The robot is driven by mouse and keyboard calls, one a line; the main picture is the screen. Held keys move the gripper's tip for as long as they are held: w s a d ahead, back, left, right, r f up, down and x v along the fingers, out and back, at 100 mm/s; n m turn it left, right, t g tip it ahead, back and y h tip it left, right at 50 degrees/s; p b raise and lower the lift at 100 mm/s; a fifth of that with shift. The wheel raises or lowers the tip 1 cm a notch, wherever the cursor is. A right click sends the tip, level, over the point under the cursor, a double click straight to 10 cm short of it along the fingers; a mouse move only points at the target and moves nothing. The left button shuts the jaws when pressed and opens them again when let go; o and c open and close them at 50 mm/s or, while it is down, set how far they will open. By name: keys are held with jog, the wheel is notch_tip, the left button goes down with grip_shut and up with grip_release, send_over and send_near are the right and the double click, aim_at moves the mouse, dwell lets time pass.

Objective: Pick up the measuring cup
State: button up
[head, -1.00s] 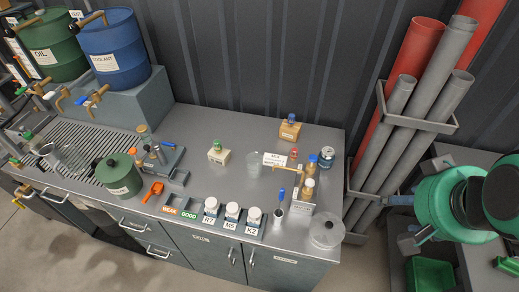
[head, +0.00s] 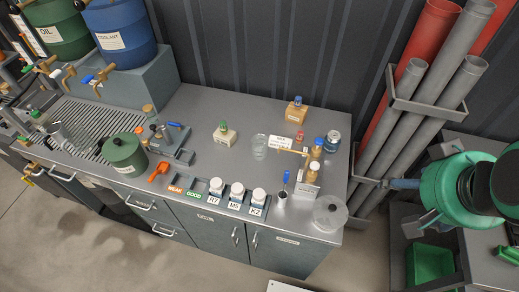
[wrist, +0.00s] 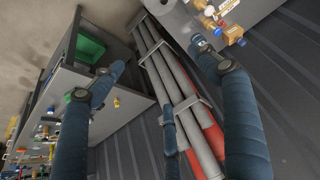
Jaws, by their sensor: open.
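Two clear vessels could be the measuring cup, and I cannot tell which it is. One is a clear, upright beaker-like cup (head: 260,147) in the middle of the bench. The other is a clear jug (head: 72,138) on the drain grating at the left. My gripper (head: 398,184) is at the right in the head view, beyond the bench's right end, apart from both vessels. In the wrist view its dark blue fingers (wrist: 158,60) are spread wide with nothing between them. I cannot make out either vessel in the wrist view.
Around the middle cup stand a green-topped block (head: 224,135), a white label card (head: 279,142) and small bottles. White jars (head: 237,194) line the front edge. A lidded clear container (head: 331,215) stands at the right corner. Upright pipes (head: 425,100) rise behind my gripper.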

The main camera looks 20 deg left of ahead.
jog(key=w+a+r+n+g, duration=0.1)
jog(key=w+a, duration=0.2)
jog(key=w, duration=0.3)
jog(key=w+a+g, duration=0.1)
jog(key=w+a, duration=0.3)
jog(key=w, duration=0.2)
jog(key=n+g+p, duration=0.3)
jog(key=g, duration=0.1)
send_over(260, 137)
jog(key=s, duration=0.3)
notch_tip(260, 137, down, 26)
jog(key=r, duration=0.1)
jog(key=shift+d+f+b, duration=0.25)
jog(key=shift+d+b, duration=0.05)
jog(key=shift+d, duration=0.1)
jog(key=shift+f, duration=0.1)
jog(key=shift+f+b, duration=0.45)
jog(key=shift+f, duration=3.75)
